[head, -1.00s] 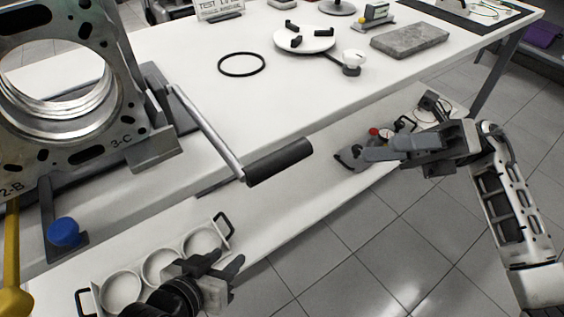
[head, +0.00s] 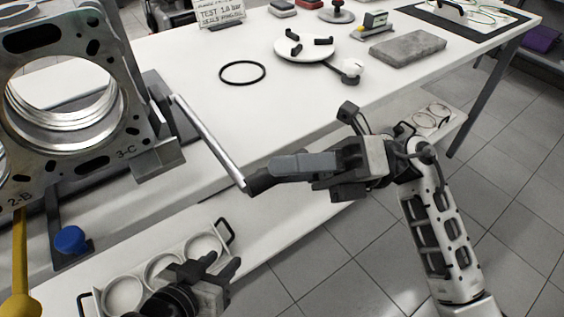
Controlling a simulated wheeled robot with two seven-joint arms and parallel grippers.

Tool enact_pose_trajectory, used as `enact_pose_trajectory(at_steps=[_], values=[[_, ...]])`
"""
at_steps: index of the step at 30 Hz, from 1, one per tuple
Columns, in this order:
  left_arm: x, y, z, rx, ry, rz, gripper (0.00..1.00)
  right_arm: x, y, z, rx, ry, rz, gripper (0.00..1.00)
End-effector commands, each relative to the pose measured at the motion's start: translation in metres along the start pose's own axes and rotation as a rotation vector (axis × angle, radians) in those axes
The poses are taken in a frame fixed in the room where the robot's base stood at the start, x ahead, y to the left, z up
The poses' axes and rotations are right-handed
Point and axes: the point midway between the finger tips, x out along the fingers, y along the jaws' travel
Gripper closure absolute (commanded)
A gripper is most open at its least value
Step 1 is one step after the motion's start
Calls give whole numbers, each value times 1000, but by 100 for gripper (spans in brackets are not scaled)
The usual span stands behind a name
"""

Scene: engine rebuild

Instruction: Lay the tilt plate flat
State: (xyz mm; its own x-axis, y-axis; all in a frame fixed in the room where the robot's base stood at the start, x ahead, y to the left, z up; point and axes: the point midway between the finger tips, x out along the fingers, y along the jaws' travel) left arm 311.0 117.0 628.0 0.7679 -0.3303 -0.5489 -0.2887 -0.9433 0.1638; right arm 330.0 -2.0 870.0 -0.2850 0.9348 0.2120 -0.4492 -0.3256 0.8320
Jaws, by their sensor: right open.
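The metal engine block (head: 100,165) stands steeply tilted at the left, its bored face towards me. The tilt plate cannot be clearly told apart from the block and its mount. A crank with a bare metal rod (head: 208,142) slopes down to the right from the mount, ending in a black grip (head: 259,182). My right gripper (head: 276,170) is open at this grip, its fingers partly covering it; contact cannot be told. My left gripper (head: 210,272) is low at the front, over the tray of rings; its jaw gap is unclear.
A tray with round wells (head: 226,231) lies on the lower shelf. The white bench (head: 290,105) holds a black ring (head: 242,72), a round fixture (head: 292,50) and a grey slab (head: 408,48).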

Motion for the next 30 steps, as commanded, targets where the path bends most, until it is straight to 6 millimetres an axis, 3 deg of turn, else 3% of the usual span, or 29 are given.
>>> enact_pose_trajectory(at_steps=[11, 15, 16, 24, 30], values=[[-1, 0, -2, 1, 8, -2, 64, 6, 0, 0, 0, 0, 1, 57], [-1, 0, -2, 0, 7, -2, 64, 6, 0, 0, 0, 0, 1, 96], [-1, 0, -2, 0, 7, -2, 64, 6, 0, 0, 0, 0, 0, 100], [-3, 0, -5, 2, 9, -4, 64, 4, 2, 3, 7, -2, -6, 100], [-16, 1, -24, 10, 41, -15, 64, 0, 10, 16, 38, -17, -30, 100]])
